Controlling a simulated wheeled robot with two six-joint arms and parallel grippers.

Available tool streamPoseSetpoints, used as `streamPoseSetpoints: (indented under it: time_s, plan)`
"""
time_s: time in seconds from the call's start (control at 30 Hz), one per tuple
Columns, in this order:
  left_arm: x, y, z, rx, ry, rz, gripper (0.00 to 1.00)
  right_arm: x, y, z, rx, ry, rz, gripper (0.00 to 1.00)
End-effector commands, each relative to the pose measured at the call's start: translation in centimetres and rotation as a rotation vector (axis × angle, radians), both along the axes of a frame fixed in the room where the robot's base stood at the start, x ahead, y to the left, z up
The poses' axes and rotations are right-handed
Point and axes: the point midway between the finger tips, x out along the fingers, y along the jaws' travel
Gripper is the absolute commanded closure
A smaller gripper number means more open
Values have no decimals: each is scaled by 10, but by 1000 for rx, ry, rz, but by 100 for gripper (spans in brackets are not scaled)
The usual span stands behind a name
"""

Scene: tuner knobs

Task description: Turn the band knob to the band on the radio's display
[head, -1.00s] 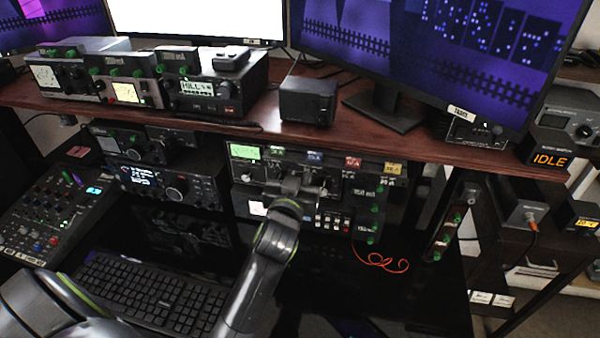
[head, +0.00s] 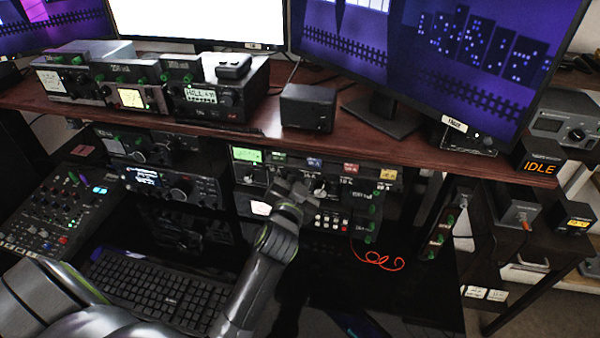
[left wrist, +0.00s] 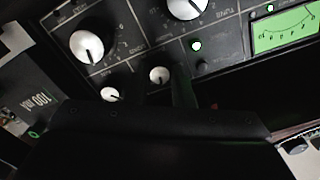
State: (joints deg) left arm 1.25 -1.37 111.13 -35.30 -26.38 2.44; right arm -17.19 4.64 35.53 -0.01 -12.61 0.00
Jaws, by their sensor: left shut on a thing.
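The radio (head: 362,186) under the shelf has a green-lit display (head: 246,154) at its upper left and coloured labels along its top; the display's text is too small to read. My left gripper (head: 303,190) is against its front, right of and below the display, shut on a knob that its fingers hide. A white-capped knob (head: 320,186) shows beside it. In the left wrist view the dark gripper body fills the bottom. A large white-faced knob (left wrist: 86,46), a small knob (left wrist: 159,75) and a green meter (left wrist: 285,30) show beyond it. My right gripper is out of view.
Another radio (head: 182,187) stands left of this one. A mixer (head: 55,205) and a keyboard (head: 158,290) lie on the lower desk. The wooden shelf (head: 240,146) overhangs the radios. A red cable (head: 380,262) hangs at the right.

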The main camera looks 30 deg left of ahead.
Motion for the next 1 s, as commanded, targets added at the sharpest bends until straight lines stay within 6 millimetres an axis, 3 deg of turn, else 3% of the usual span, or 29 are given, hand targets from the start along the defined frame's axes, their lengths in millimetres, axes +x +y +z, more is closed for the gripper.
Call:
streamPoseSetpoints:
  time_s: [0.5,0.53,0.67,1.0]
  plan:
    - [0,0,1,26,4,-1,100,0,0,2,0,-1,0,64]
    - [0,0,1,26,4,-1,76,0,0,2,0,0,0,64]
    - [0,0,1,26,4,0,59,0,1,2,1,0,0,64]
    - [0,0,0,25,6,0,57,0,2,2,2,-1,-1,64]
